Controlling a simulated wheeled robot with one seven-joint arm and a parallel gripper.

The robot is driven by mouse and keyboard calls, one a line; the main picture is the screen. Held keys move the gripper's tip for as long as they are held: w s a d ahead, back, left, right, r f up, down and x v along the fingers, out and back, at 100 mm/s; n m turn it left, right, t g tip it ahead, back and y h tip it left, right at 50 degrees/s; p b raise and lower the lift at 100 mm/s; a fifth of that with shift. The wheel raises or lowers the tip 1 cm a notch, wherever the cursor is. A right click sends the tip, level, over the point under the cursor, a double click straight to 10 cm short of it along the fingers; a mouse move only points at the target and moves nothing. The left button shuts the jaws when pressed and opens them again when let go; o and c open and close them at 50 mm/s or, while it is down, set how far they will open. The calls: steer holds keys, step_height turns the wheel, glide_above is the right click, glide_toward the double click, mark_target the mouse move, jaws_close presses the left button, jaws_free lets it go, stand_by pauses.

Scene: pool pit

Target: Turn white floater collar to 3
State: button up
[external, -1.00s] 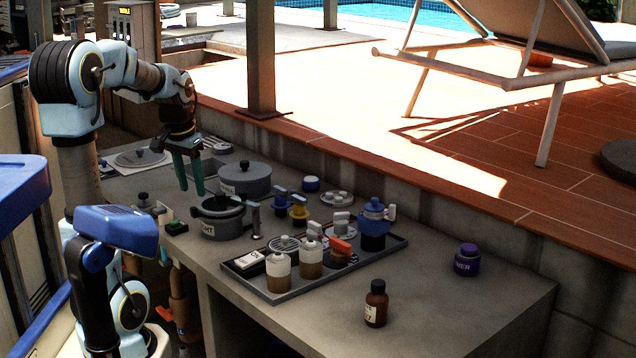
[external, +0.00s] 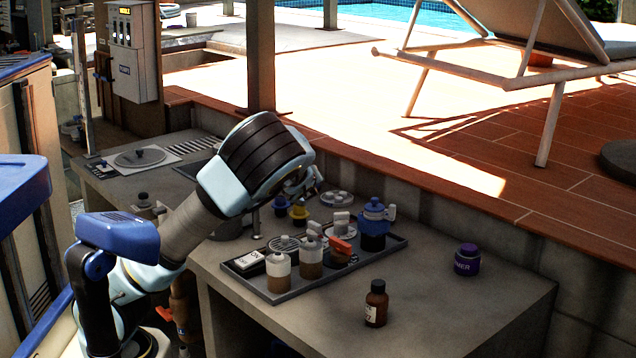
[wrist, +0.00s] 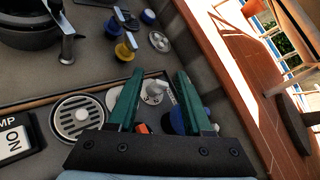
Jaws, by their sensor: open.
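My gripper (wrist: 160,76) is open in the wrist view, with its two green fingers spread and nothing held. Between and beyond the fingers is a small white fitting with a pale tab (wrist: 154,90), which looks like the white floater collar. In the external view it stands on the dark tray (external: 282,292), at the white upright piece (external: 342,217) on a round pale base. My arm hides most of the gripper in the external view.
A blue-topped fitting (external: 373,212) stands close right of the white one; an orange-handled piece (external: 341,246) is in front. Two white-capped jars (external: 278,265) (external: 311,250) line the tray's front. A brown bottle (external: 376,305) and purple jar (external: 467,260) stand on the bare counter right.

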steer(key=s+d+r+m+t+h, duration=0.2)
steer(key=s+d+r+m+h, duration=0.1)
steer(key=s+d+r+m, duration=0.25)
steer(key=s+d+r+m+t+h, duration=0.1)
steer(key=s+d+r+m+h, duration=0.2)
steer(key=d+r+m, duration=0.45)
steer(key=n, duration=0.2)
glide_toward(391, 206)
steer(key=p+x, duration=0.2)
steer(key=x, duration=0.6)
steer(key=shift+w+d+p, duration=0.1)
steer(key=shift+w+p, duration=0.05)
steer(key=shift+p, duration=0.25)
steer(key=shift+c, duration=0.3)
jaws_close()
